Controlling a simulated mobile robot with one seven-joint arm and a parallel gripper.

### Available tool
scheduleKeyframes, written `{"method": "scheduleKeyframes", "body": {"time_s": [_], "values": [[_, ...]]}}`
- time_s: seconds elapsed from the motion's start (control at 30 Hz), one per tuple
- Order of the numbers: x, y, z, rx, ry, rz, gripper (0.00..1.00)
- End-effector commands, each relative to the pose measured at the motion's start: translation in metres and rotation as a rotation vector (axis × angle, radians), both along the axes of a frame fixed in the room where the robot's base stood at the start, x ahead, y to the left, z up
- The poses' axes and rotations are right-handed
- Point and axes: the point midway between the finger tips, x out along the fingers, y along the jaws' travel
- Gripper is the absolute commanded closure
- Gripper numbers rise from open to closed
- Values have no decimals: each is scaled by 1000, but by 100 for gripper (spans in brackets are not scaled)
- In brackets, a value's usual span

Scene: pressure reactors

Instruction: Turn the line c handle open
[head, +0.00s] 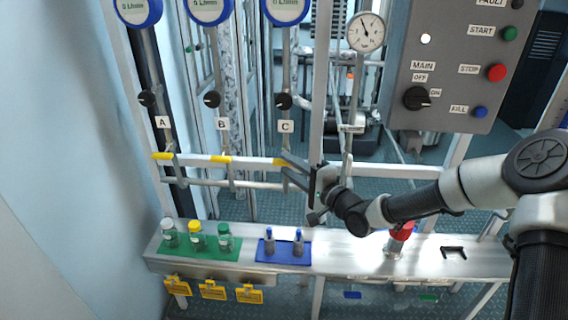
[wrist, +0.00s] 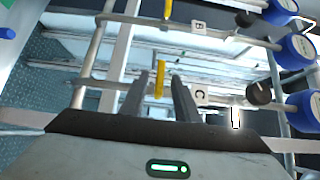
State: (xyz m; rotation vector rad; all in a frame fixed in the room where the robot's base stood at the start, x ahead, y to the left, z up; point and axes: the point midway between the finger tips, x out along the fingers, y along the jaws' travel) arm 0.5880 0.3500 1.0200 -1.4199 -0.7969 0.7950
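The line C handle (head: 280,162) is a short yellow lever on the pipework below the C label (head: 286,126). It lies roughly level in the head view. My gripper (head: 284,164) is at this handle, coming from the right, with its two dark fingers apart. In the wrist view the yellow line C handle (wrist: 160,78) shows in the gap between the fingertips of my gripper (wrist: 155,82), with space on both sides. I see no contact, and cannot tell how deep it is between the fingers. The C label (wrist: 200,93) is right of the fingers.
Similar yellow handles sit on line A (head: 162,156) and line B (head: 221,158). A black knob (head: 284,101) is above the C label. Below, a metal shelf (head: 340,262) carries vials and a blue rack (head: 284,251). A control panel (head: 450,65) stands at the right.

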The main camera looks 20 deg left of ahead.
Motion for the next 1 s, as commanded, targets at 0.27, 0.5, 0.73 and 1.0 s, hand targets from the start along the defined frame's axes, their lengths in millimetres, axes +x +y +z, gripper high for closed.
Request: {"method": "scheduleKeyframes", "body": {"time_s": [0.27, 0.5, 0.73, 1.0], "values": [[14, 22, 0, 0, 0, 0, 71], [15, 23, 0, 0, 1, -1, 71], [15, 23, 0, -1, 1, -1, 100], [14, 23, 1, -12, -3, -1, 100]]}}
